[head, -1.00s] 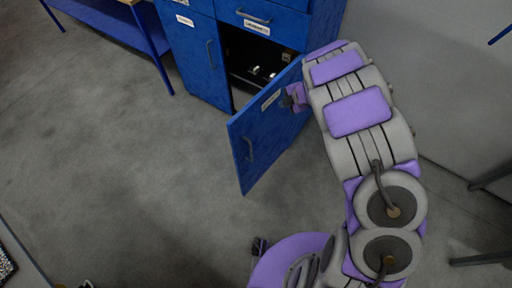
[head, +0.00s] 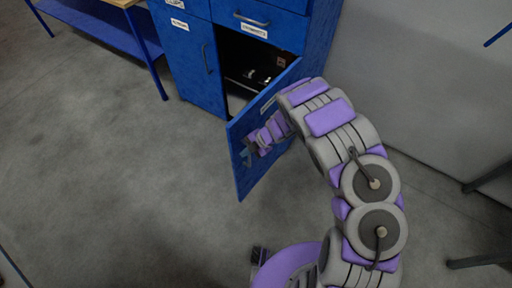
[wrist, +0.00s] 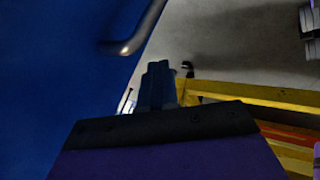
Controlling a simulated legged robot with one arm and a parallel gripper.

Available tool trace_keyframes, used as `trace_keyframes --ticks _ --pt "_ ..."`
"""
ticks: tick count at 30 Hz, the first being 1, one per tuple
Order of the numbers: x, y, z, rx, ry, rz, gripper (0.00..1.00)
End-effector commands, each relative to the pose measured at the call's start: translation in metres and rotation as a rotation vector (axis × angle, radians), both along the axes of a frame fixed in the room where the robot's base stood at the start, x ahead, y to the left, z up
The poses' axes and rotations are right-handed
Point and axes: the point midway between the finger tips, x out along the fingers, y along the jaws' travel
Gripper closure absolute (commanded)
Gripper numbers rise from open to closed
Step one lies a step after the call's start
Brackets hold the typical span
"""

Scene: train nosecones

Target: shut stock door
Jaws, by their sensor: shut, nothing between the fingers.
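The blue stock door (head: 243,178) of the cabinet stands swung open, with its outer face toward me. Its handle (head: 246,153) is partly hidden by my gripper in the head view. In the wrist view the door (wrist: 50,70) fills the left side, with the dark handle (wrist: 130,40) at the top. My gripper (head: 249,149) is at the outer face near the handle, shut and empty. Its fingers (wrist: 158,85) show in the wrist view just below the handle's end. I cannot tell whether they touch the door.
The cabinet's open compartment (head: 236,88) holds small items on a dark shelf. A closed door (head: 188,60) is to its left and a drawer (head: 262,17) above. A blue-legged bench (head: 110,35) stands at far left. Grey floor (head: 110,180) is clear to the left.

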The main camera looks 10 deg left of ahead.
Motion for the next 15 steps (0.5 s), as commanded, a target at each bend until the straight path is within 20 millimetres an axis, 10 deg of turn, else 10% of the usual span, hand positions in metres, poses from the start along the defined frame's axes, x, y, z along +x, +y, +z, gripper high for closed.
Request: trace_keyframes --ticks 15 --pt "0.020 0.035 -0.002 -0.001 -0.003 -0.006 1.00"
